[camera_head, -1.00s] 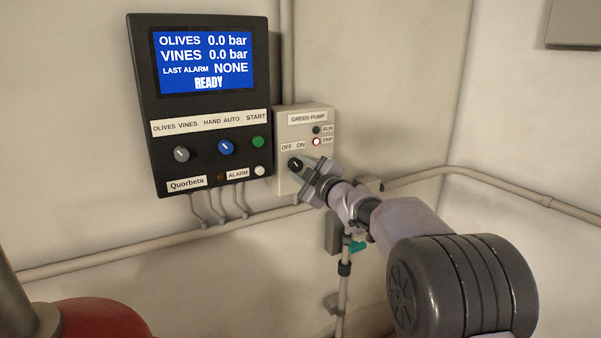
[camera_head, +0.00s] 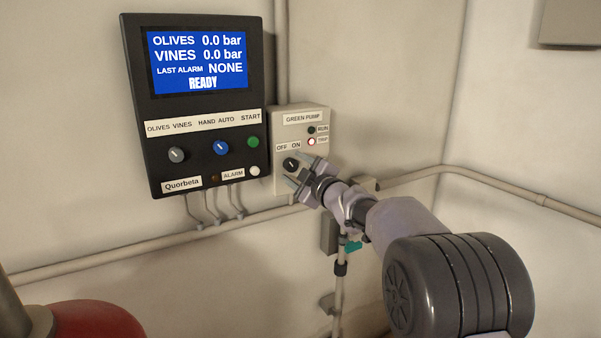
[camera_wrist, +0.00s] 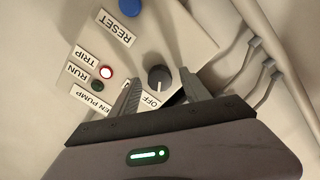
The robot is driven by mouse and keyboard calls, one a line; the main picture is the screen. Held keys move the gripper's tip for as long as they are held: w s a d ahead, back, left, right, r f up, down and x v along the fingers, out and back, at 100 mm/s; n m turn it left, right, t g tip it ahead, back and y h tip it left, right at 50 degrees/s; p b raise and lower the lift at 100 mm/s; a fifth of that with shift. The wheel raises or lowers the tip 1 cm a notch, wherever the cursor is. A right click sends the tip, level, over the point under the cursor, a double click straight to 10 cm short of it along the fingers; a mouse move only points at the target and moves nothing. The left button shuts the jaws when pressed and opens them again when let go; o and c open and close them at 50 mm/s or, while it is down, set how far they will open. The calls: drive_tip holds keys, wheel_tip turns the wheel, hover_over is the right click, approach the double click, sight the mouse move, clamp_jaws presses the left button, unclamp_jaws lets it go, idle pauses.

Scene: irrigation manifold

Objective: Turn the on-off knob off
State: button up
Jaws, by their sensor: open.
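The black on-off knob (camera_head: 291,163) is on the pale GREEN PUMP box (camera_head: 318,136), under the OFF and ON labels. Its small white mark seems to lean up and left, toward OFF, in the head view.
A black controller (camera_head: 202,108) with a blue screen reading READY hangs just left of the box. The box's TRIP lamp (camera_wrist: 106,72) is lit and its RUN lamp (camera_wrist: 97,86) is dark. A wall pipe (camera_head: 130,256) runs below. A red rounded object (camera_head: 95,318) is at lower left.

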drive_tip(key=v, duration=1.7)
drive_tip(key=shift+p, duration=0.3)
drive_tip(key=shift+s+d, duration=0.1)
drive_tip(key=shift+d, duration=0.05)
